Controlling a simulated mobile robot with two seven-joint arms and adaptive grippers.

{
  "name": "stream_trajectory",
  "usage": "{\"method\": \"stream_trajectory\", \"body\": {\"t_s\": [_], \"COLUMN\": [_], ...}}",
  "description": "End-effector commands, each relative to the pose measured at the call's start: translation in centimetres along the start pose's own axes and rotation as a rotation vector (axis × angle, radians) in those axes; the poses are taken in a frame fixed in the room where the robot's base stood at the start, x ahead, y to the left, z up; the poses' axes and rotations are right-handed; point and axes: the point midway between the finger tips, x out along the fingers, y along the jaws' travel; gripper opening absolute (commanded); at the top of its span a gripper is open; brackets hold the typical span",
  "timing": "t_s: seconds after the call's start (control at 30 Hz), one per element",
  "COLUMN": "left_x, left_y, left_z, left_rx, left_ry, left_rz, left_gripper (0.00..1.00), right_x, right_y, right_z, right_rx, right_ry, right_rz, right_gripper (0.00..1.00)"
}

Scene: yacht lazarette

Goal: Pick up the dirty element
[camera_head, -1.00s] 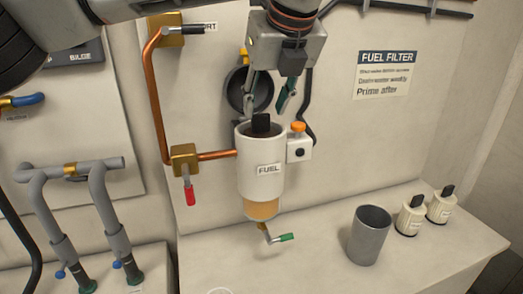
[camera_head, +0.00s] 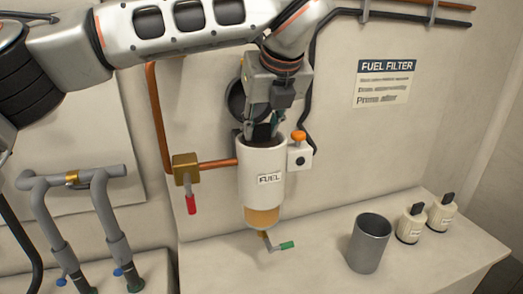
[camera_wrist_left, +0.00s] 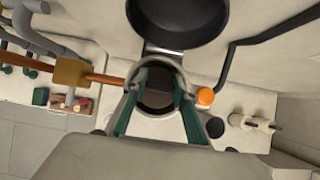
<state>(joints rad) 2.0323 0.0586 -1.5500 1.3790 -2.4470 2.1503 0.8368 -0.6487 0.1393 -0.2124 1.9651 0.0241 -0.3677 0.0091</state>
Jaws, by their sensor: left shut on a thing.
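The white fuel filter housing (camera_head: 262,190) labelled FUEL is fixed to the wall, with an amber bowl at its bottom. It is open at the top. The dirty element (camera_wrist_left: 160,97) sits inside it, dark and mostly hidden by the housing wall and my fingers. My left gripper (camera_head: 262,136) points down into the housing mouth and is shut on the dirty element's dark top tab. In the left wrist view both green-edged fingers of the left gripper (camera_wrist_left: 158,100) reach into the round opening. My right gripper is not in view.
A grey open cup (camera_head: 369,245) stands on the bench, with two cream elements with black tabs (camera_head: 411,223) to its right. The round black lid (camera_wrist_left: 180,22) is behind the housing. A copper pipe, red-handled valve (camera_head: 190,203) and orange-topped knob (camera_head: 299,137) flank the housing.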

Motion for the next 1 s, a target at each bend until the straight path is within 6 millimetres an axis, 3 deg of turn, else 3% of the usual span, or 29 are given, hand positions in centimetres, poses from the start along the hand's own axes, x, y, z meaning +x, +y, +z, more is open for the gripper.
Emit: {"method": "stream_trajectory", "body": {"t_s": [0.37, 1.0], "left_x": [-2.0, -12.8], "left_y": [0.0, 0.0], "left_z": [1.3, 8.2], "left_rx": [-0.002, -0.004], "left_ry": [-0.004, -0.005], "left_rz": [-0.001, -0.002], "left_gripper": [0.0, 0.0], "right_x": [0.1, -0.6], "right_y": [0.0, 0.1], "right_z": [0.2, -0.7], "right_rx": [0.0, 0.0], "right_ry": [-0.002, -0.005], "right_rz": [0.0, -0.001], "right_gripper": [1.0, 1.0]}}
